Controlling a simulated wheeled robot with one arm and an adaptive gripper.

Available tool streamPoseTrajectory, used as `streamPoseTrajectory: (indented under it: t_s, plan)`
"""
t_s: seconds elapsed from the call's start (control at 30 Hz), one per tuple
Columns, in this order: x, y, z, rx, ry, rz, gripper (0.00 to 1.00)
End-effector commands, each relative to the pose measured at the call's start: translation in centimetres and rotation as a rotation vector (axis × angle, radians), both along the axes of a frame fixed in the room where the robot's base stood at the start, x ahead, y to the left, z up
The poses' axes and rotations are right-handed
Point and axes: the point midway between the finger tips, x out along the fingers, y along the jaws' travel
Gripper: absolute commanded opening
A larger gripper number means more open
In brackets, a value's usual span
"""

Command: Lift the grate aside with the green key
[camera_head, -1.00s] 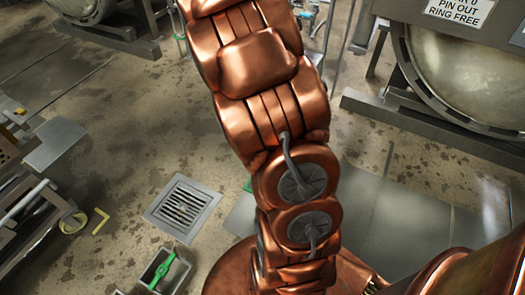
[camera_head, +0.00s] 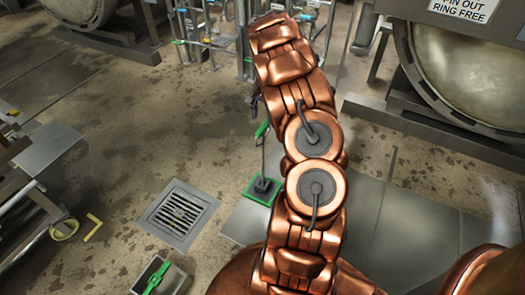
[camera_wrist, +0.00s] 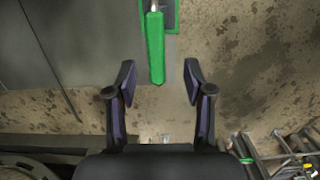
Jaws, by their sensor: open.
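The square metal grate (camera_head: 178,212) lies flat in its frame in the floor, left of my arm in the head view. A green-handled tool (camera_head: 262,129), which looks like the key, stands upright on a dark base with a green border (camera_head: 262,188), right of the grate. Its green handle (camera_wrist: 155,48) shows in the wrist view, its lower end lined up between my fingertips. My gripper (camera_wrist: 158,75) is open, with a finger on each side of the handle in the picture. I cannot tell the depth between them; no contact is visible.
An open grey box (camera_head: 160,278) holding a green piece (camera_head: 157,277) stands in front of the grate. A yellow ring (camera_head: 65,229) and yellow angle piece (camera_head: 93,227) lie at left. A large round vessel (camera_head: 470,70) stands at right. The floor behind the grate is clear.

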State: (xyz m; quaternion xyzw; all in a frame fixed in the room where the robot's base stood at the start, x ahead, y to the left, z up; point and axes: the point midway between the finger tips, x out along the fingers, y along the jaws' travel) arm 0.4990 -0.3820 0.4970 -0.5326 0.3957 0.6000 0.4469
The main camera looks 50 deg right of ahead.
Motion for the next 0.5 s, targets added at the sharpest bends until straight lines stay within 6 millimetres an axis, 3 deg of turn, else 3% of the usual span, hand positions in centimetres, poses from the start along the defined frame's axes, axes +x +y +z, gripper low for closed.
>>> streamPoseTrajectory:
  t_s: [0.5]
  plan:
    - [-0.8, 0.3, -5.1, 0.0, 0.003, -0.001, 0.52]
